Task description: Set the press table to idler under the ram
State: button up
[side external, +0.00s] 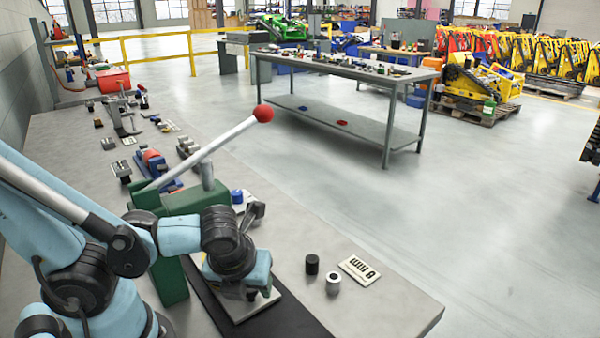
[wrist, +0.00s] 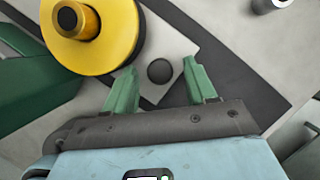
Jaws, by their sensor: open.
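My gripper (wrist: 160,72) has two green fingers, apart and empty, in the wrist view. A dark round spot (wrist: 160,71), a knob or a hole, shows between the fingertips on a pale grey plate (wrist: 183,45). I take this plate for the press table; in the side view it shows under my gripper (side external: 238,306). A yellow flanged wheel (wrist: 123,38) with a dark-centred hub, perhaps the idler, is beyond the left finger and overlaps the plate. The green press (side external: 170,282) has a long lever with a red ball (side external: 263,113). My arm hides the ram and wheel in the side view.
A black cylinder (side external: 312,264), a ring-topped cylinder (side external: 333,284) and an "8 mm" card (side external: 360,270) stand or lie right of my gripper. A dark strip (wrist: 235,72) runs under the plate. The raised lever slants over the bench.

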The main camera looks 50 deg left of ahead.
jog(key=shift+c, duration=0.3)
grip_shut()
jog(key=shift+a, duration=2.3)
jog(key=shift+o, duration=0.3)
grip_release()
jog(key=shift+d+r, duration=0.1)
